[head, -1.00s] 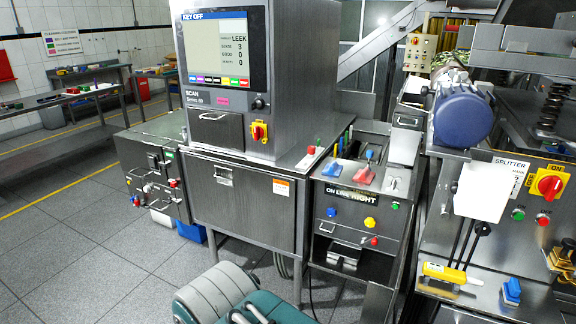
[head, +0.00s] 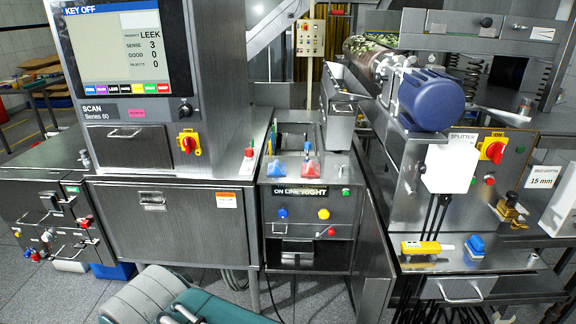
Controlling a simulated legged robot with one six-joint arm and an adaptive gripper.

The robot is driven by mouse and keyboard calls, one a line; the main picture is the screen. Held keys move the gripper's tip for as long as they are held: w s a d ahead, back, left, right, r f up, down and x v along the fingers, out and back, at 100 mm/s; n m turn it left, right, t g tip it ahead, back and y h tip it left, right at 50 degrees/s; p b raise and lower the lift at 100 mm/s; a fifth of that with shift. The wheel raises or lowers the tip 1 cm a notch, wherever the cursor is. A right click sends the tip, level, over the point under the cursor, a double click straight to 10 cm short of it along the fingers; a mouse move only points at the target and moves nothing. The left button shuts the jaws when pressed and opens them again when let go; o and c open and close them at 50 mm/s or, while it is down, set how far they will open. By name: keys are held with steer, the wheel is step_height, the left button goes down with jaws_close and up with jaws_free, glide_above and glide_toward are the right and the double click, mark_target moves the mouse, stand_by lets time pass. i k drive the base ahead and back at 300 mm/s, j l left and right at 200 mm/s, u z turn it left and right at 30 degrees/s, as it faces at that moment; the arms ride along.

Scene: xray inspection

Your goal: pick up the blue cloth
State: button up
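A small blue item (head: 476,245) lies on the metal shelf (head: 520,260) at the front of the splitter machine, right of centre in the head view. It may be the blue cloth, but it is too small to tell its material. A yellow item (head: 425,248) lies just to its left, with a small gap between them. My gripper is not in view. Only grey and teal parts of my own body show at the bottom edge, well to the left of the blue item.
The splitter's white box (head: 449,168) and dark cables hang just above and in front of the shelf. A blue motor (head: 432,98) juts out higher up. The x-ray cabinet (head: 170,222) stands at the left. Grey floor (head: 318,300) is open in front of the machines.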

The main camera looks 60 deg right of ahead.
mark_target(276, 168)
steer(key=i+l+z, duration=0.1)
steer(key=i+z, duration=0.15)
steer(key=z, duration=0.25)
steer(key=i+z, duration=0.25)
steer(key=z, duration=0.25)
steer(key=i+z, duration=0.25)
steer(key=z, duration=0.2)
steer(key=i+l+z, duration=0.35)
steer(key=i+z, duration=0.4)
steer(key=i, duration=0.15)
steer(key=i+l, duration=0.1)
steer(key=i+u, duration=0.05)
steer(key=i, duration=0.05)
